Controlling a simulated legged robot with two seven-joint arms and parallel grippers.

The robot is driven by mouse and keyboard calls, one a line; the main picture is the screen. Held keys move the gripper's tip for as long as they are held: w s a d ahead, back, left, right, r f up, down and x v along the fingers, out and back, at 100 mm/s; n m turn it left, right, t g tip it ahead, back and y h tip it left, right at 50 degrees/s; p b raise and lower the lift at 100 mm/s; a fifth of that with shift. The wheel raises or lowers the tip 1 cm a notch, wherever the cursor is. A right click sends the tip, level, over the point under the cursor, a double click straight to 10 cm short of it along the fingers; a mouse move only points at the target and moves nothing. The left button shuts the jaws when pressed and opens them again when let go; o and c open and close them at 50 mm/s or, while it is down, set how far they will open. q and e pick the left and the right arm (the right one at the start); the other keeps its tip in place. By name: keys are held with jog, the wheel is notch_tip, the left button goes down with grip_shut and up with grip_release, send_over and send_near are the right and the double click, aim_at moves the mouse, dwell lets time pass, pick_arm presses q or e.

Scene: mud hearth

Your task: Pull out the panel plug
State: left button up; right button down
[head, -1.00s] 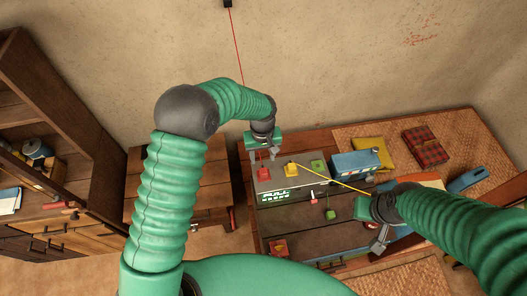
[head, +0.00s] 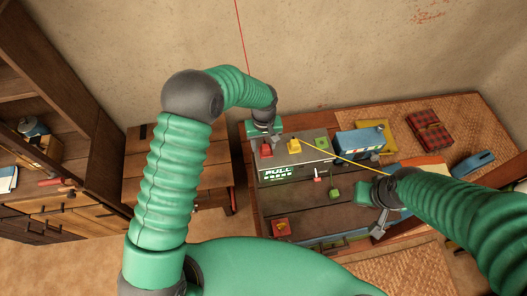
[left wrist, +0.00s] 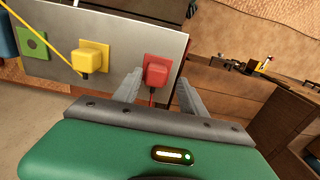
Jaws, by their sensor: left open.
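The grey panel (head: 285,180) stands on the wooden table with a lit sign reading "PULL". A red plug (head: 266,151) sits at its left, a yellow plug (head: 294,146) beside it. The left wrist view shows the red plug (left wrist: 157,70) and yellow plug (left wrist: 93,57) on the panel face (left wrist: 62,62), with a green square socket (left wrist: 32,45) further left. My left gripper (head: 270,138) is at the red plug; in the wrist view its open fingers (left wrist: 160,76) stand on either side of it. My right gripper (head: 381,220) is over the table's right; its finger gap is unclear.
A blue box (head: 359,143) stands right of the panel. A yellow cord (head: 345,158) runs from the yellow plug towards my right arm. A green block (head: 335,193) and a red block (head: 281,228) lie on the table. A red line (head: 241,40) crosses the wall.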

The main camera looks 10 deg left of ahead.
pick_arm(q)
jog(key=shift+s+f, duration=0.1)
jog(key=shift+f, duration=0.6)
jog(key=shift+d+f+b, duration=0.1)
jog(key=shift+d+b, duration=0.15)
jog(key=shift+b, duration=0.05)
jog(key=shift+w+d, duration=0.2)
jog(key=shift+d, duration=0.25)
jog(key=shift+s+a, duration=0.15)
jog(key=shift+a, duration=0.45)
pick_arm(e)
jog(key=shift+d+f, duration=0.2)
jog(key=shift+f, duration=0.45)
pick_arm(q)
jog(key=shift+d, duration=0.1)
pick_arm(e)
jog(key=shift+d, duration=0.1)
pick_arm(q)
jog(key=shift+d, duration=0.25)
pick_arm(e)
jog(key=shift+d+f, duration=0.1)
jog(key=shift+d, duration=0.2)
